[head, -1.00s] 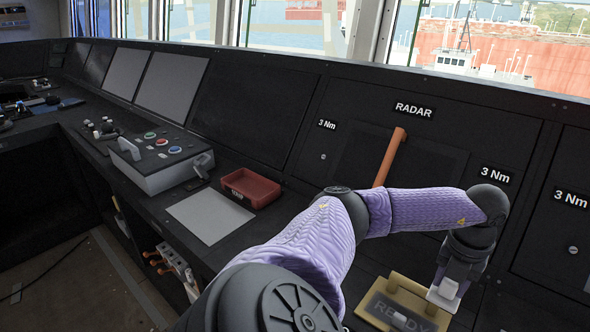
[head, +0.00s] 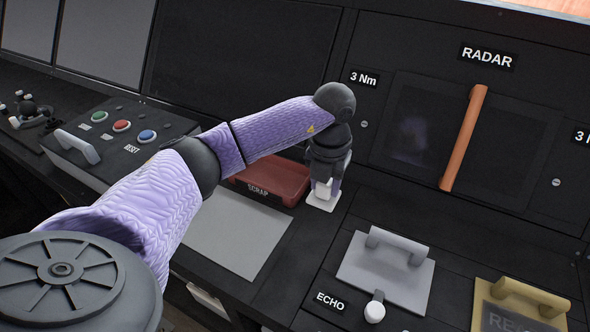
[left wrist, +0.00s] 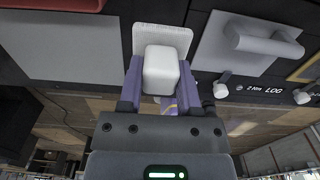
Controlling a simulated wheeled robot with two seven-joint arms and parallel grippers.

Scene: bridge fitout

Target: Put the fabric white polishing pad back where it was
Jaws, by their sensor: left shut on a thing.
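My left gripper (head: 328,187) is shut on the white polishing pad (head: 322,204), beside the right end of the red SCRAP tray (head: 290,184). In the left wrist view the pad (left wrist: 162,38) shows as a flat, pale, rough plate with a smooth white block on it. The gripper's purple fingers (left wrist: 160,82) stand on either side of that block. The plate lies close over the dark console; I cannot tell whether it touches. My right gripper is not in view.
A grey sheet (head: 235,232) lies in front of the tray. A grey plate with a handle (head: 385,270) and a yellow plate with a handle (head: 525,305) lie to the right, near the ECHO label. An orange handle (head: 464,137) stands on the RADAR panel. Bare console lies around the pad.

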